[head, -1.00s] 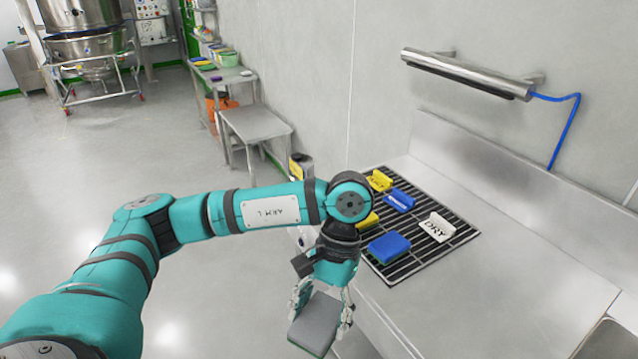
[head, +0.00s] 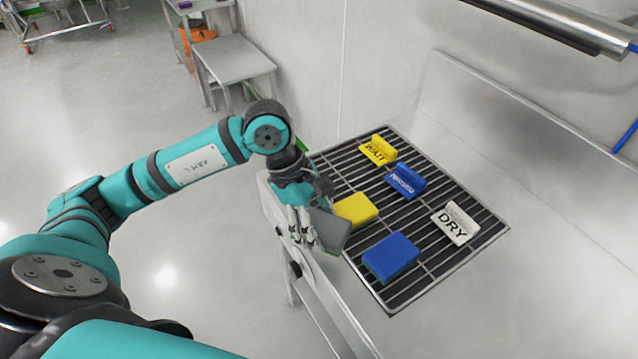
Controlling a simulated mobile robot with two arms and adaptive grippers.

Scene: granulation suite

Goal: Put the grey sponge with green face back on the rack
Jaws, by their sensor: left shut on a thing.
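The grey sponge (head: 330,230) is in my left gripper (head: 308,228), which is shut on it. Its grey face shows; only a thin strip of green shows at its lower edge. The gripper holds it at the left edge of the rack, beside the yellow sponge. The rack (head: 408,281) is a dark slatted grid set in the steel counter. I cannot tell how high the sponge is above the counter. My right gripper is not in view.
On the rack lie a yellow sponge (head: 356,209) and a blue sponge (head: 391,257). A yellow sign (head: 378,150), a blue sign (head: 405,182) and a white sign reading DRY (head: 456,224) stand there too. Bare slats show between them. A steel table (head: 236,58) stands behind.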

